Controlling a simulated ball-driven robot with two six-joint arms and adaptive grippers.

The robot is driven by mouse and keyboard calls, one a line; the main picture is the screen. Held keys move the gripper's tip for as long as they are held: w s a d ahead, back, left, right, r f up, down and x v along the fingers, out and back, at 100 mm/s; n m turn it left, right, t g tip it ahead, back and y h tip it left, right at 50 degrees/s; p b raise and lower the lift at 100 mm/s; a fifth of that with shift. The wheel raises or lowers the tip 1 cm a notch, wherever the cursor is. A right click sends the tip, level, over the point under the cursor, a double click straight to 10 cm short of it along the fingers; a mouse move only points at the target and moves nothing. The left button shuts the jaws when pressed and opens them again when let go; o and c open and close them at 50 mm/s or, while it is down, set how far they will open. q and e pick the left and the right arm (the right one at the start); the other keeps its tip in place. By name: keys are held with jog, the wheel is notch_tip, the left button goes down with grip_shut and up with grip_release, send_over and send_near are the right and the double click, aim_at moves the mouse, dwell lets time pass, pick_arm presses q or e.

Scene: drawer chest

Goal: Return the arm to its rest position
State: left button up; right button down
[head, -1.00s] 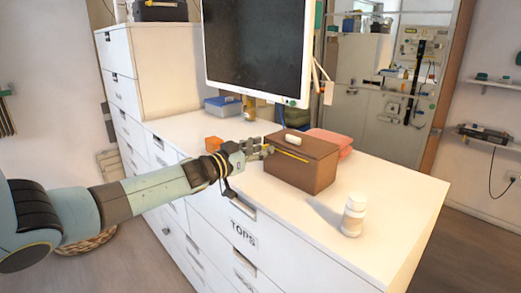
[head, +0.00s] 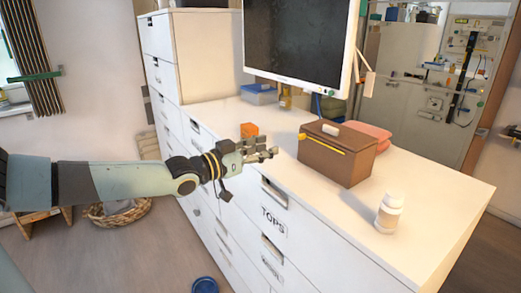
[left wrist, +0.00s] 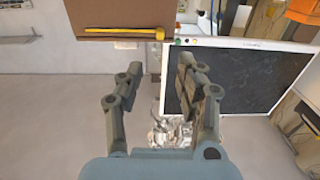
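My left gripper (head: 268,155) is in the head view, above the near edge of the white drawer chest (head: 440,225), to the left of a brown box (head: 335,165). In the left wrist view its two fingers (left wrist: 155,85) stand apart with nothing between them. The brown box has a white handle on its lid and a yellow strip on its front; it also shows at the top of the left wrist view (left wrist: 120,18). The gripper is apart from the box in the head view. My right gripper is in neither view.
A white bottle (head: 389,212) stands near the chest's front right. An orange block (head: 249,130) and a pink item (head: 368,135) lie on the top. A monitor (head: 300,42) hangs above. A wicker basket (head: 120,213) and a blue round thing (head: 205,285) are on the floor.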

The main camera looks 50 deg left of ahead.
pick_arm(q)
jog(key=shift+s, duration=0.4)
dwell(0.3)
